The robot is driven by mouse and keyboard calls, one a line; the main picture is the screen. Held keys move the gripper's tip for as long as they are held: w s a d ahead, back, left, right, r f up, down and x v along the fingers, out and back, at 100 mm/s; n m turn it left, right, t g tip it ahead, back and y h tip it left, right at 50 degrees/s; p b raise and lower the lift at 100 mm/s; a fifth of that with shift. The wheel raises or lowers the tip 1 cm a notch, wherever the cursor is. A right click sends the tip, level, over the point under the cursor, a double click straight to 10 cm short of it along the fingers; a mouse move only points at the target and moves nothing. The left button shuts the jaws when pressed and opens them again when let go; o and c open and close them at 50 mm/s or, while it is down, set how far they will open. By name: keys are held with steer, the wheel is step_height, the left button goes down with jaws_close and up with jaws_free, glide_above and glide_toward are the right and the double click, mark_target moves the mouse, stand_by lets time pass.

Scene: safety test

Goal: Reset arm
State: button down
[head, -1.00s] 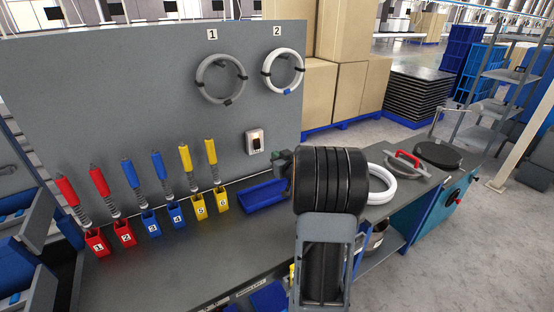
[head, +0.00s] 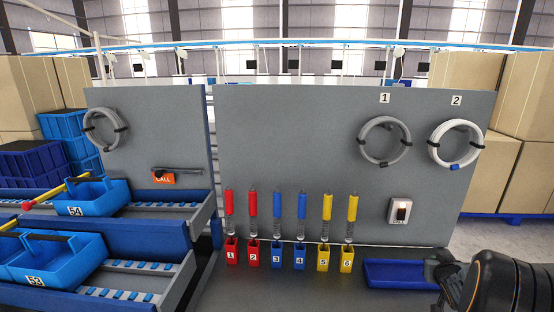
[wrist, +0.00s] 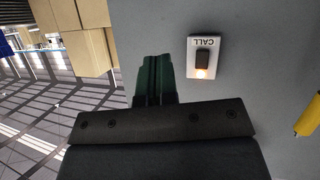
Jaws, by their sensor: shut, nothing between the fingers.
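My gripper (wrist: 153,80) shows in the wrist view as dark green fingers pressed together, with nothing between them. It points toward the grey panel, and a white call switch (wrist: 203,57) with a dark rocker and a lit lamp is just right of the fingertips, apart from them. In the head view my arm is at the lower right corner, in front of the bench. The same call switch (head: 399,211) is on the panel above and left of the arm.
The grey panel (head: 300,140) carries two coiled cables, marked 1 and 2. Several numbered red, blue and yellow holders (head: 277,255) stand along the bench. A blue tray (head: 400,274) lies beside my arm. Racks with blue bins (head: 90,197) are at left. Boxes (head: 530,95) stand at right.

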steer(key=s+a+g+y+p, duration=0.2)
steer(key=s+a+g, duration=0.6)
steer(key=s+a, duration=0.45)
steer(key=s+a+r+n+y, duration=0.1)
steer(key=s+a+r, duration=0.2)
steer(key=a, duration=0.7)
steer(key=s+a+r+n+y+p, duration=0.1)
steer(key=s+a+r, duration=0.3)
steer(key=a, duration=0.6)
steer(key=shift+r+n+y+p, duration=0.3)
steer(key=shift+r+n+y, duration=0.2)
steer(key=shift+n, duration=0.2)
